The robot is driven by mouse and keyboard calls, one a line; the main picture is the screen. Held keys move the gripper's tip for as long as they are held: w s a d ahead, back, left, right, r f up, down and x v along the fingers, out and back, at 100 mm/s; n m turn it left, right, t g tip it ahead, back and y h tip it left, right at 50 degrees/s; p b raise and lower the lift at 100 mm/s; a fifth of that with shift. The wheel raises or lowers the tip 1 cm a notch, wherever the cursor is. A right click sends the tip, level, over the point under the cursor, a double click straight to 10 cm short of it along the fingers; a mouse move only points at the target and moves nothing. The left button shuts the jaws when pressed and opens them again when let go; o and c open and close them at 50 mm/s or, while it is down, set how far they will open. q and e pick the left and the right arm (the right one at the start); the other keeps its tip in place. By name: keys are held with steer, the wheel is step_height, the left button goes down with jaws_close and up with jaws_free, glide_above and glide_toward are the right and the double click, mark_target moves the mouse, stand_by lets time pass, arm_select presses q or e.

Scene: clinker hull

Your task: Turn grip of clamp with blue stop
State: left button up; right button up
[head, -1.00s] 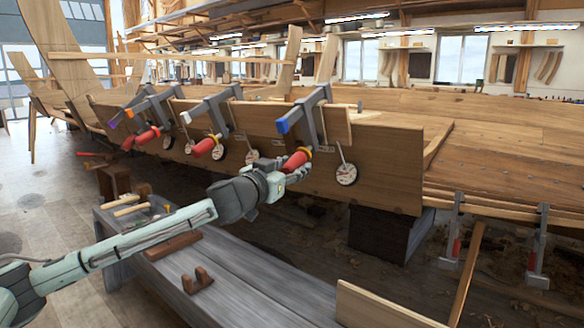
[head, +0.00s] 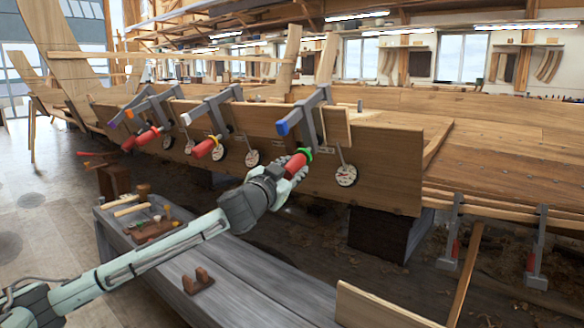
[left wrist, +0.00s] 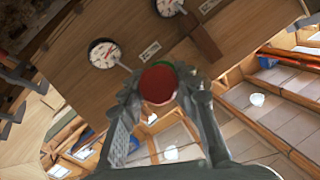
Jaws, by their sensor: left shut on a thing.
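The clamp with the blue stop (head: 283,128) sits over the plank's upper edge, the nearest in the row of clamps. Its red grip (head: 296,163) slants down toward me, with a green ring (head: 305,152) at its upper end. My left gripper (head: 290,173) is shut around the lower part of this grip. In the left wrist view, the round end of the red grip (left wrist: 158,84) lies between the two fingers, with some green behind it. A round dial (head: 346,175) hangs beside the clamp. My right gripper is not in view.
A clamp with a white stop (head: 185,118) and one with an orange stop (head: 128,113) stand farther left, with red grips and dials. A grey bench (head: 245,265) with tools and wooden blocks lies below my left arm. The wide plank (head: 385,165) backs the clamps.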

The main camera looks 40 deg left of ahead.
arm_select(q)
steer(key=shift+m+y, duration=0.5)
steer(key=shift+m, duration=0.2)
steer(key=o, duration=1.2)
steer(key=shift+c, duration=0.2)
steer(key=v, duration=1.2)
steer(key=shift+f, duration=0.1)
